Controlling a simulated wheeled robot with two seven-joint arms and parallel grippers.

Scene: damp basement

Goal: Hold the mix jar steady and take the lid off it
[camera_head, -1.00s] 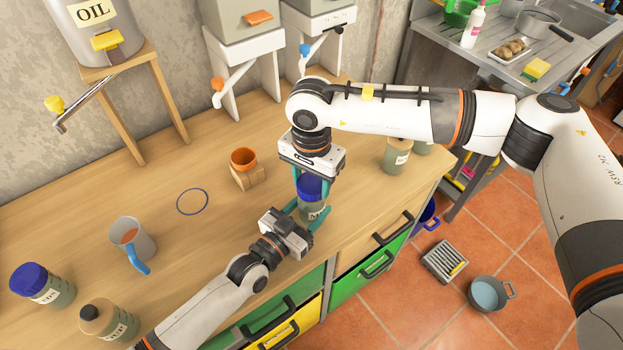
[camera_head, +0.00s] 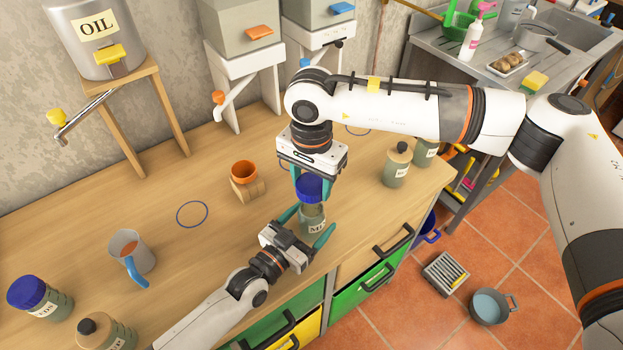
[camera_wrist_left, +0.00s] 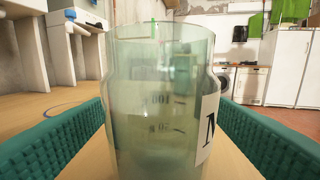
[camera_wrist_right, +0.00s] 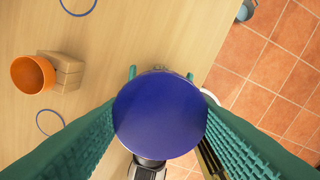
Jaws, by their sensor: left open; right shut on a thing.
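The mix jar (camera_head: 313,222), greenish clear glass with a partly hidden label, stands upright near the table's front edge. Its bare rim and neck show in the left wrist view (camera_wrist_left: 160,100), with no lid on them. My left gripper (camera_head: 308,224) is open, its teal fingers on either side of the jar. My right gripper (camera_head: 309,186) comes from above, shut on the blue lid (camera_head: 310,190), and holds it just above the jar. The lid's flat top fills the middle of the right wrist view (camera_wrist_right: 160,115), between the fingers, and hides the jar there.
An orange cup (camera_head: 243,172) on a wooden block, a blue ring (camera_head: 192,214) and a grey jug (camera_head: 132,252) are on the table (camera_head: 90,215). A blue-lidded jar (camera_head: 40,297) and a tan-topped jar (camera_head: 105,332) stand left; two more jars (camera_head: 397,167) stand right.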

